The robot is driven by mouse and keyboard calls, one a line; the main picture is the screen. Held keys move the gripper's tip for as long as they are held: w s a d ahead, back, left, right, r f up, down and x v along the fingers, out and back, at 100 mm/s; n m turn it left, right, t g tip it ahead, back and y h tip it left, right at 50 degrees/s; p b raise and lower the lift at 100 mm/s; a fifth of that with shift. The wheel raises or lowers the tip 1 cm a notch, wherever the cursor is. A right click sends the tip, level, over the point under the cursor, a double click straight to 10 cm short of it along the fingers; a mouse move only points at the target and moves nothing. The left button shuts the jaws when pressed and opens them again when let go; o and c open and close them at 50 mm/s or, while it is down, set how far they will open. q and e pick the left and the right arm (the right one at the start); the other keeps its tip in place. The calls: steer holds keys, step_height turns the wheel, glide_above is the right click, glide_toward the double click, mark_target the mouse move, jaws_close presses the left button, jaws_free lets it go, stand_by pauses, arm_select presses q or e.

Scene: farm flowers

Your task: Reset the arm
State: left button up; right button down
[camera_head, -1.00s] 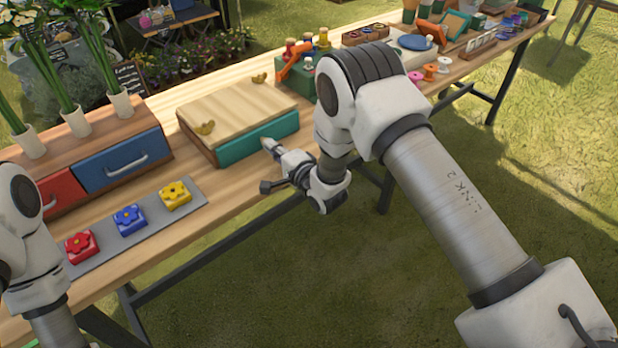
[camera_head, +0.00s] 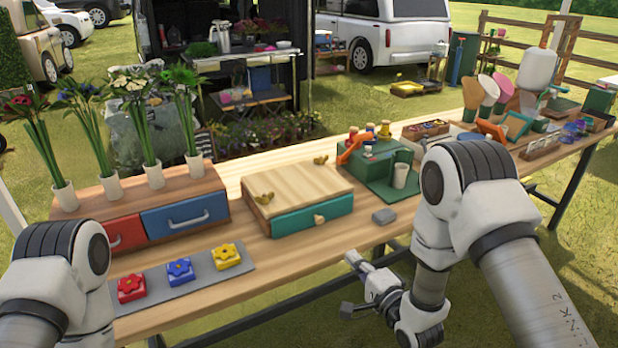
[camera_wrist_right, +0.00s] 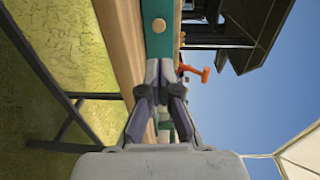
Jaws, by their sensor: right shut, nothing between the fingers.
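My right arm (camera_head: 520,285) comes in from the right of the head view. Its gripper (camera_head: 352,259) is in front of the table's front edge, below the wooden box (camera_head: 305,187) with the teal drawer (camera_head: 312,217), and apart from it. In the right wrist view the gripper (camera_wrist_right: 159,72) has its fingers together with nothing between them, and the teal drawer front with its round knob (camera_wrist_right: 158,25) lies ahead. My left arm (camera_head: 60,275) shows at the left of the head view; its gripper is out of the picture.
The wooden table (camera_head: 345,245) holds a grey strip (camera_head: 205,279) with red, blue and yellow flower blocks. Behind it is a chest with a blue drawer (camera_head: 187,217) and several flower vases. A green caddy (camera_head: 380,172) stands right of the box. Grass lies before the table.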

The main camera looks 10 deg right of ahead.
steer(key=s+d+f+n+g+h+p, duration=0.3)
steer(key=s+f+g, duration=0.4)
steer(key=s+f, duration=0.8)
steer(key=s+d+f+n+g+h, duration=0.1)
steer(key=s+n+g, duration=0.3)
steer(key=s, duration=0.5)
steer(key=s+d+f+n+g+h, duration=0.1)
steer(key=s+n+g, duration=0.4)
steer(key=s, duration=0.5)
step_height(320, 180, down, 3)
steer(key=shift+s+d+r+n+g+b, duration=0.1)
steer(key=shift+s+d+n+g+b, duration=0.2)
steer(key=shift+d+n, duration=0.6)
